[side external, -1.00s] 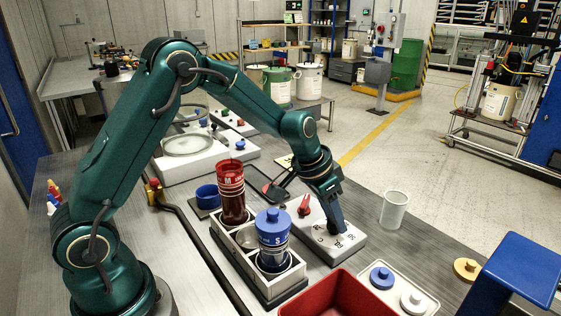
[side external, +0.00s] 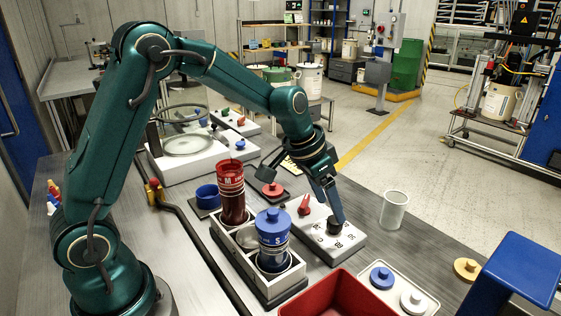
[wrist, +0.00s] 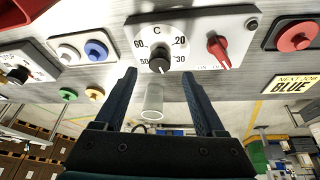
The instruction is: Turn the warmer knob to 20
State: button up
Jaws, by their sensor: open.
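The warmer panel (side external: 318,238) is a white plate carrying a black round knob (side external: 334,226). In the wrist view the knob (wrist: 159,64) sits below a letter C, with 60 and 50 on its left and 20 and 30 on its right. A pale mark on the knob appears to face down, between 50 and 30, but it is small. My gripper (wrist: 159,74) is open, with one finger to each side of the knob in that view. In the side view the gripper is tilted above the panel, close to the knob; contact cannot be told.
A red switch (side external: 304,204) stands on the same panel. A red canister (side external: 231,195) and a blue-lidded one (side external: 273,235) stand in a white holder to the left. A red bin (side external: 340,297) is in front. A clear cup (side external: 395,209) stands right of the panel.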

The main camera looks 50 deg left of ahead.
aim_at(333, 218)
jog(key=shift+s+a+r, duration=0.1)
jog(key=shift+s+r, duration=0.1)
jog(key=shift+r, duration=0.15)
jog(key=m, duration=0.2)
jog(key=shift+s+d+r+m+g, duration=0.15)
jog(key=shift+d+m+g, duration=0.15)
jog(key=shift+d+m, duration=0.1)
jog(key=m, duration=0.1)
jog(key=m+h, duration=0.1)
jog(key=m, duration=0.1)
jog(key=shift+w+a+g, duration=0.1)
jog(key=shift+w+g, duration=0.1)
jog(key=shift+g, duration=0.1)
jog(key=shift+w+a+m+g+h, duration=0.35)
jog(key=shift+m+h, duration=0.25)
jog(key=shift+m, duration=0.3)
jog(key=shift+w+a+f, duration=0.1)
jog(key=shift+a+f, duration=0.1)
jog(key=shift+a, duration=0.2)
jog(key=shift+w+f, duration=0.1)
jog(key=shift+f, duration=0.25)
jog(key=shift+x, duration=2.15)
